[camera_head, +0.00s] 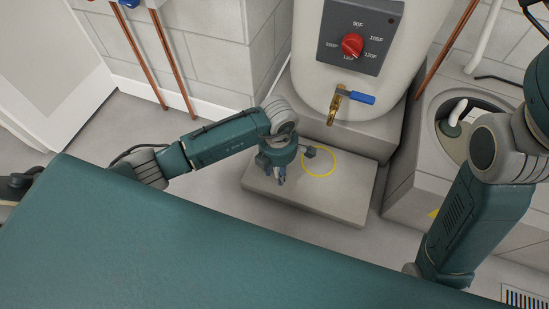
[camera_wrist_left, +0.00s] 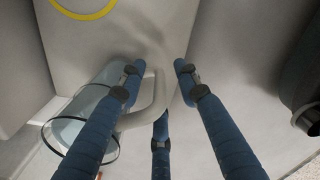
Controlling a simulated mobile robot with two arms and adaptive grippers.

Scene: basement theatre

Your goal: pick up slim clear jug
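The slim clear jug (camera_wrist_left: 82,112) shows in the left wrist view, left of centre, partly behind the left finger. Its pale curved handle (camera_wrist_left: 150,112) reaches between the fingers of my left gripper (camera_wrist_left: 158,70). The blue fingers stand apart around the handle, with visible gaps; I see no firm grip on it. In the head view my left gripper (camera_head: 282,172) is over the low grey block (camera_head: 335,202), beside a yellow ring (camera_head: 319,174). I cannot make out the jug there; the gripper probably covers it. My right arm comes down at the right, its gripper out of view.
A white tank (camera_head: 312,72) with a red dial (camera_head: 352,45) stands behind the block. Its brass tap (camera_head: 337,103) with a blue lever (camera_head: 361,98) sticks out near my left gripper. A round basin (camera_head: 450,130) is at the right. Copper pipes (camera_head: 172,62) run down the left wall.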

